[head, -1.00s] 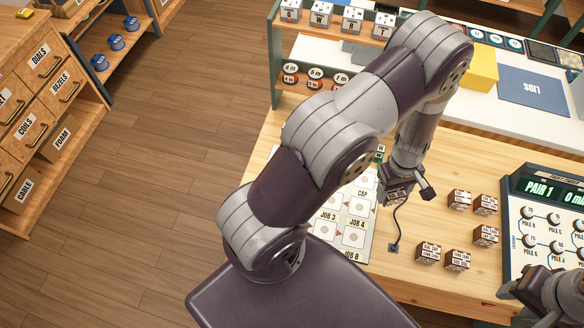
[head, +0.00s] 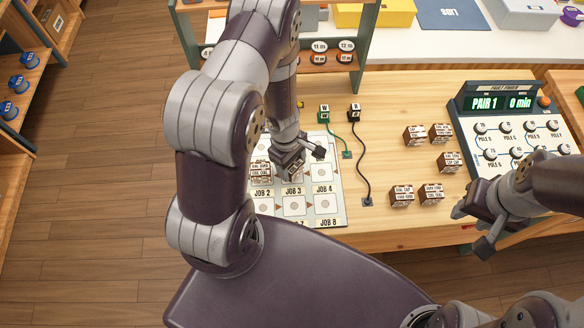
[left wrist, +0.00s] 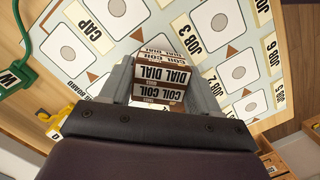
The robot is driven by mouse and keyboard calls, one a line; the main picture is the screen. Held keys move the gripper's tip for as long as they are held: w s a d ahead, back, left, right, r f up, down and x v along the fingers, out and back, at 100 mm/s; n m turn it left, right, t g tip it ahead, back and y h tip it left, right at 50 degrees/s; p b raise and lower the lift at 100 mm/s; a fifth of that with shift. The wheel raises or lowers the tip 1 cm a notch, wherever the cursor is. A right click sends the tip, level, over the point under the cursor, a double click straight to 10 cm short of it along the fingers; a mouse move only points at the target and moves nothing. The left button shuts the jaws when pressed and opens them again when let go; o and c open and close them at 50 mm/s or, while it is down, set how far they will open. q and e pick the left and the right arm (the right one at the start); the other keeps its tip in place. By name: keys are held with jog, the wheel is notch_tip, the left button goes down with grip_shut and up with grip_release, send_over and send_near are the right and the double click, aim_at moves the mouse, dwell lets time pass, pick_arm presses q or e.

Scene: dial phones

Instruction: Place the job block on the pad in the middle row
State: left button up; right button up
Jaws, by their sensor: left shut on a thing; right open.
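My left gripper (head: 290,165) is over the white job board (head: 338,215), which has several pads labelled JOB and one labelled CAP. In the left wrist view its jaws are shut on a brown and white block (left wrist: 158,80) printed COIL and DIAL. The held block covers part of the board beside the CAP pad (left wrist: 130,8); I cannot tell whether it touches the board. In the head view a printed block (head: 261,172) shows just left of the gripper, above the JOB 2 label; I cannot tell if it is the held one. My right gripper (head: 470,214) is open and empty.
Several similar blocks (head: 414,135) sit on the wooden table right of the board. Green and black cords (head: 362,165) run near the board's upper right. A fault finder panel (head: 510,125) stands right. A shelf (head: 330,80) stands behind. Bare table lies below the blocks.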

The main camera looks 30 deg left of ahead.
pick_arm(q)
jog(key=shift+f, duration=0.75)
jog(key=shift+w+a+f, duration=0.1)
jog(key=shift+f, duration=0.05)
jog(key=shift+f, duration=0.1)
jog(key=o, duration=1.1)
